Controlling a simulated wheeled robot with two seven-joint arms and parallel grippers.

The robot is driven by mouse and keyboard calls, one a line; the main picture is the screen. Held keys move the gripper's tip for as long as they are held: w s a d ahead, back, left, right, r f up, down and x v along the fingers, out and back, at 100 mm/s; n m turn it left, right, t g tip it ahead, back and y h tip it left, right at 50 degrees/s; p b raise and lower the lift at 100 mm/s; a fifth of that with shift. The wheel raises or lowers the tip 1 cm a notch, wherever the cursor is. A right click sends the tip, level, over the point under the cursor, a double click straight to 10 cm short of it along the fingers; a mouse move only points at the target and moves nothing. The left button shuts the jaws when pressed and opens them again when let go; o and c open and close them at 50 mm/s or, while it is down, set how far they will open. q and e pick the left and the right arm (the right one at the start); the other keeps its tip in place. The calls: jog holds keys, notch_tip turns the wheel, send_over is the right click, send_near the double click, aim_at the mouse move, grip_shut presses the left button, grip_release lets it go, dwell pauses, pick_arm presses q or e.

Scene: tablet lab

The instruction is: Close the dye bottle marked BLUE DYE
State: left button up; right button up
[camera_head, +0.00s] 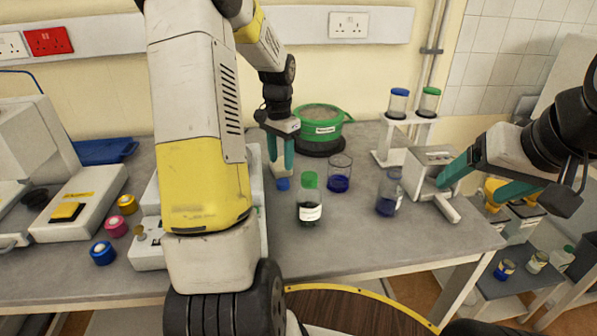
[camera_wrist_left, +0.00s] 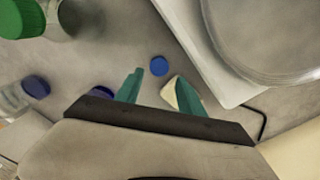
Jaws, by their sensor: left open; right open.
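A small blue cap (camera_head: 283,184) lies on the grey bench. My left gripper (camera_head: 280,168) points down above it, open and empty. In the left wrist view the blue cap (camera_wrist_left: 159,66) shows beyond the gap between the teal fingertips (camera_wrist_left: 153,82), apart from them. A clear bottle with blue liquid (camera_head: 387,194) stands on the bench to the right; it seems to have no cap, and I cannot read any BLUE DYE marking. My right gripper (camera_head: 468,190) is open at the far right, beside the bench's right end, away from cap and bottle.
A green-capped bottle (camera_head: 310,209) and a beaker of blue liquid (camera_head: 340,174) stand close to the cap. A green-rimmed round container (camera_head: 320,127) is behind. A white device (camera_head: 432,170) and a stand with two capped jars (camera_head: 400,118) are at right. The front middle bench is clear.

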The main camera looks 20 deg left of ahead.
aim_at(283, 182)
pick_arm(q)
jog(key=shift+f, duration=1.25)
jog(key=shift+w+f, duration=0.1)
jog(key=shift+f, duration=2.55)
grip_shut()
notch_tip(283, 182, up, 10)
